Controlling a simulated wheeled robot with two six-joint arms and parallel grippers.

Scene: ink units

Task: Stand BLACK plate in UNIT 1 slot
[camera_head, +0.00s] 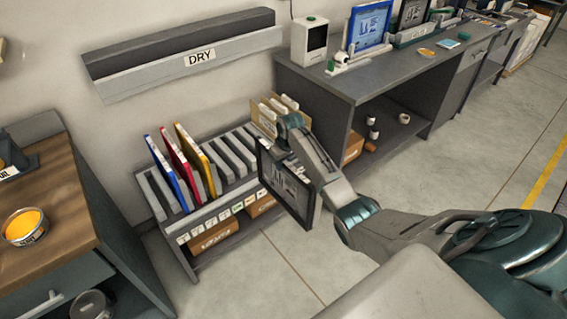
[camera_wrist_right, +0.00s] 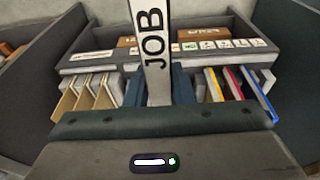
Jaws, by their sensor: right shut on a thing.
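The black plate (camera_head: 289,187), a dark-framed panel with a grey printed picture, hangs upright and slightly tilted in front of the slotted rack (camera_head: 208,212). My right gripper (camera_head: 277,146) is shut on its upper edge. The wrist view shows the two blue fingers (camera_wrist_right: 158,86) on either side of a pale strip marked JOB (camera_wrist_right: 152,45). Blue (camera_head: 161,165), red (camera_head: 178,165) and yellow (camera_head: 193,152) plates stand in the rack's left slots. The middle slots look empty. I cannot read which label marks UNIT 1. My left gripper is out of view.
Tan boards (camera_head: 270,112) stand at the rack's right end, partly behind my arm. A wooden-topped bench (camera_head: 45,200) with an ink tin (camera_head: 25,226) is at left. A grey counter (camera_head: 345,85) stands at right. A DRY ledge (camera_head: 190,62) is on the wall.

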